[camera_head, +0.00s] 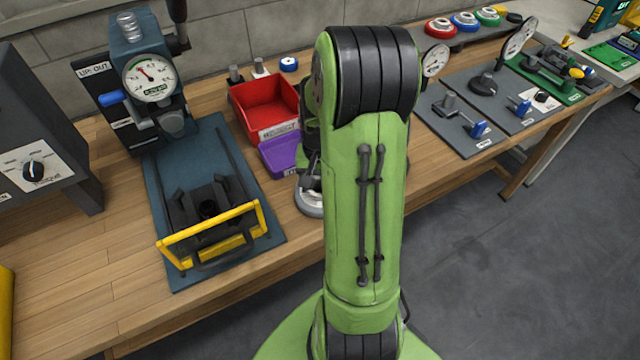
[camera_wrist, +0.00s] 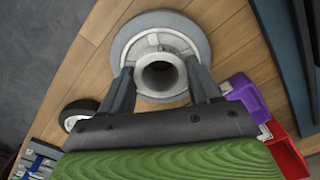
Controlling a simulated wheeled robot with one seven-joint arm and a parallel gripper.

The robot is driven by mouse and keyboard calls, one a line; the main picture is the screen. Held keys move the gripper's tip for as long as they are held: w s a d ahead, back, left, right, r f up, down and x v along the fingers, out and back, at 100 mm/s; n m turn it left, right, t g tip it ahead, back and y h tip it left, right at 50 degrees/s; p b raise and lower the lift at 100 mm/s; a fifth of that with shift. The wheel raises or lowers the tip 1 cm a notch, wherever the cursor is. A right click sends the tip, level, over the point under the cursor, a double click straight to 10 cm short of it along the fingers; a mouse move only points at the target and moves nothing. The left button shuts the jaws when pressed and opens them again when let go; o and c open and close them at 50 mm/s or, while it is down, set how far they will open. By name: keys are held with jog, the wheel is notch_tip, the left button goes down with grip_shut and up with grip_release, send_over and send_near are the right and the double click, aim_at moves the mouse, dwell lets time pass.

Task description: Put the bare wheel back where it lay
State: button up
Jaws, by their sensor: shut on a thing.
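A grey wheel disc (camera_wrist: 203,36) with a pale hub and a round central bore fills the top middle of the wrist view. I take it for the bare wheel. My gripper (camera_wrist: 161,74) is shut on its hub, one dark finger on each side. In the head view the wheel's edge (camera_head: 309,205) shows at the bench front, left of my arm, which hides the rest of it and most of my gripper. I cannot tell whether the wheel touches the bench.
A smaller dark-rimmed wheel (camera_wrist: 78,114) lies beside it in the wrist view. A purple bin (camera_head: 277,156) and a red bin (camera_head: 265,105) stand left of my arm. Dark fixture plates (camera_head: 455,128) lie right.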

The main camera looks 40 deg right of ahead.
jog(key=shift+r, duration=0.1)
jog(key=o, duration=1.5)
jog(key=shift+f, duration=0.2)
